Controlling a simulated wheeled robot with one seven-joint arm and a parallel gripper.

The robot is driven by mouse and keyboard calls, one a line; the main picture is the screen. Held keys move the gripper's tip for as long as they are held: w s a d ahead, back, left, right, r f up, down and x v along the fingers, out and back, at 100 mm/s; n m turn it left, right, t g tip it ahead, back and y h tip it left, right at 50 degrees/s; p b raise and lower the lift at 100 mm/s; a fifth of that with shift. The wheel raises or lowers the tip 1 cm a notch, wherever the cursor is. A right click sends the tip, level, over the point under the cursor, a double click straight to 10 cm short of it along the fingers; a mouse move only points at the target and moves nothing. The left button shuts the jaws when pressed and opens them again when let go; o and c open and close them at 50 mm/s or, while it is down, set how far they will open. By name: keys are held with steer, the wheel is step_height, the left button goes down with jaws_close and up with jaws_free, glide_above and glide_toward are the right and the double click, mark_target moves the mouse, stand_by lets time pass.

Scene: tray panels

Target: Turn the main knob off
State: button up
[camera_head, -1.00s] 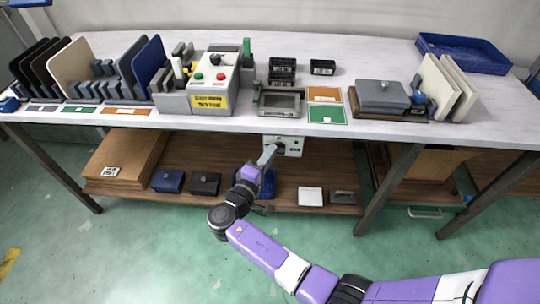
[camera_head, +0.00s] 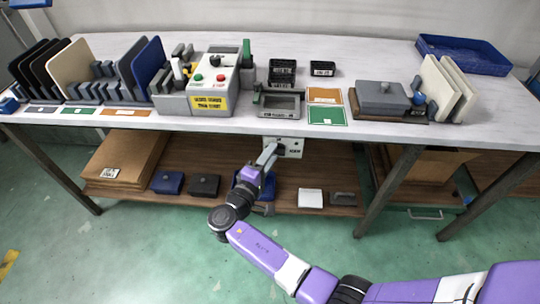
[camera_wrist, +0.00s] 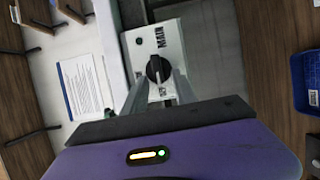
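The main knob (camera_wrist: 157,69) is black and round with a raised bar, which lies roughly up and down in the wrist view. It sits on a light panel marked MAIN (camera_wrist: 140,52). In the head view this panel (camera_head: 296,147) hangs under the table's front edge. My gripper (camera_wrist: 160,84) is open, one finger on each side of the knob in the wrist view. I cannot tell whether the fingers touch it. In the head view my gripper (camera_head: 268,156) is just left of the panel, and the knob is hard to make out.
The table edge (camera_head: 230,125) runs just above my gripper. A lower wooden shelf (camera_head: 225,170) holds a blue box (camera_head: 167,182) and a black box (camera_head: 205,185). A control box (camera_head: 214,80) with buttons stands on the table. Table legs stand either side.

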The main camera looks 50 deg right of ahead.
steer(key=v, duration=0.8)
stand_by(0.5)
